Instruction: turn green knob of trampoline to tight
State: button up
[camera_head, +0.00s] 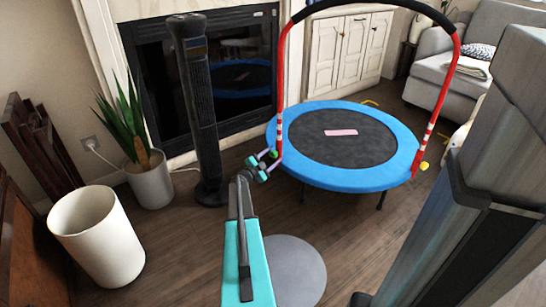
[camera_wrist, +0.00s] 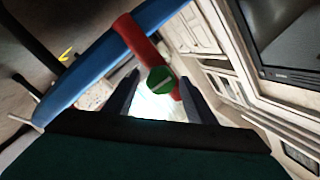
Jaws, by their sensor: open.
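The trampoline (camera_head: 335,176) has a blue rim, a black mat and a red handle frame, and stands on the floor right of centre in the head view. The green knob (camera_head: 273,154) sits low on the left red post (camera_head: 281,90). In the wrist view the round green knob (camera_wrist: 160,79) has a light slot line across its face and sits on the red tube (camera_wrist: 138,38). My gripper (camera_head: 268,161) is open, its fingertips close to the knob. In the wrist view the fingers lie on both sides of the knob, with gaps showing; exact depth is unclear.
A yellow knob (camera_head: 424,166) is on the right post. A black tower fan (camera_head: 199,110) stands left of my gripper, before the fireplace (camera_head: 150,62). A potted plant (camera_head: 150,183) and white bin (camera_head: 97,236) are further left.

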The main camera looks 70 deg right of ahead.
jog(key=p+v, duration=0.4)
jog(key=v, duration=0.9)
jog(key=shift+a, duration=0.35)
